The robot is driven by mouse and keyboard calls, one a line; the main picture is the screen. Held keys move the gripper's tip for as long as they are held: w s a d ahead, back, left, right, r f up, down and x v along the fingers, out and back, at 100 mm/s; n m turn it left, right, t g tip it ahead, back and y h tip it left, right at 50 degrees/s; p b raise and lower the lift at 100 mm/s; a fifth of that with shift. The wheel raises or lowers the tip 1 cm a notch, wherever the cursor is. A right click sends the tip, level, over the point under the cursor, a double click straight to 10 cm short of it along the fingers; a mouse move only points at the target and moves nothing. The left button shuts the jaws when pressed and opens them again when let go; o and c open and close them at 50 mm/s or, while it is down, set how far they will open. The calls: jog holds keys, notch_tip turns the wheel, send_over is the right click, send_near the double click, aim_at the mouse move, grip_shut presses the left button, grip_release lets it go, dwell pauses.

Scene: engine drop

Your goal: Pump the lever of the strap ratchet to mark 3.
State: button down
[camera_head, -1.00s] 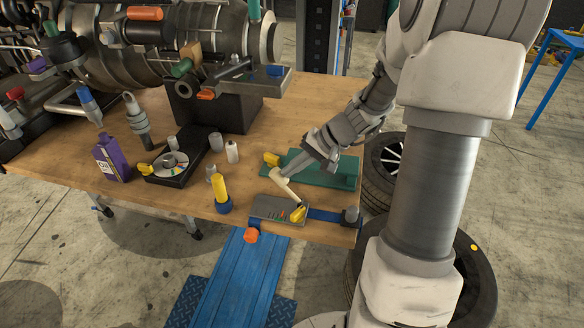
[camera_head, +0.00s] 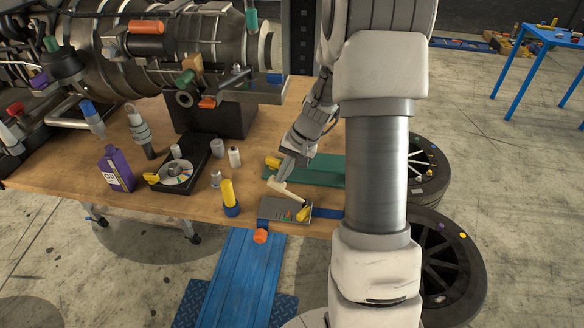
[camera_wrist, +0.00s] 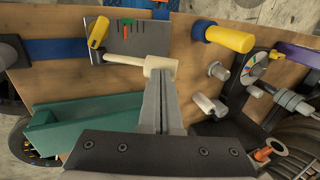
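The strap ratchet is a grey plate (camera_head: 270,208) at the bench's front edge, with red and green marks and a yellow piece (camera_head: 304,213). It also shows at the top of the wrist view (camera_wrist: 124,44), with a yellow piece (camera_wrist: 97,36) at its left. A beige lever (camera_head: 288,192) runs from the plate toward the back left; in the wrist view it (camera_wrist: 125,60) lies across the picture. My gripper (camera_head: 276,178) is at the lever's free end, and its fingers (camera_wrist: 161,80) look shut on the cross-piece there. The exact finger contact is partly hidden.
A blue strap (camera_head: 328,213) runs right from the plate. A green tray-like block (camera_head: 325,170) lies behind the ratchet. A yellow-and-blue cylinder (camera_head: 229,195) stands just left. An orange knob (camera_head: 261,236) hangs at the front edge. Tyres (camera_head: 450,265) stand right of the bench.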

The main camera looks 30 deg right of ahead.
aim_at(269, 181)
jog(key=shift+w+a+f+g+h+p, duration=0.2)
jog(key=shift+w+a+g+h+p, duration=0.2)
jog(key=shift+a+h+p, duration=0.3)
jog(key=shift+w+a+f+g+h+p, duration=0.2)
jog(key=shift+w+a+f+g+h, duration=0.1)
jog(key=shift+f+g+h, duration=0.15)
jog(key=shift+w+a+f+g+h+p, duration=0.25)
jog(key=shift+a+f+h, duration=0.1)
jog(key=shift+f, duration=0.15)
jog(key=shift+w+a+f+b, duration=0.2)
jog(key=shift+f+b, duration=0.3)
jog(key=shift+f, duration=0.25)
jog(key=shift+w+a+f+b, duration=0.25)
jog(key=shift+a+f+b, duration=0.05)
jog(key=shift+f+b, duration=0.15)
jog(key=shift+r, duration=0.1)
jog(key=shift+r, duration=0.35)
notch_tip(269, 181, up, 13)
jog(key=a+p, duration=0.1)
jog(key=shift+w, duration=0.35)
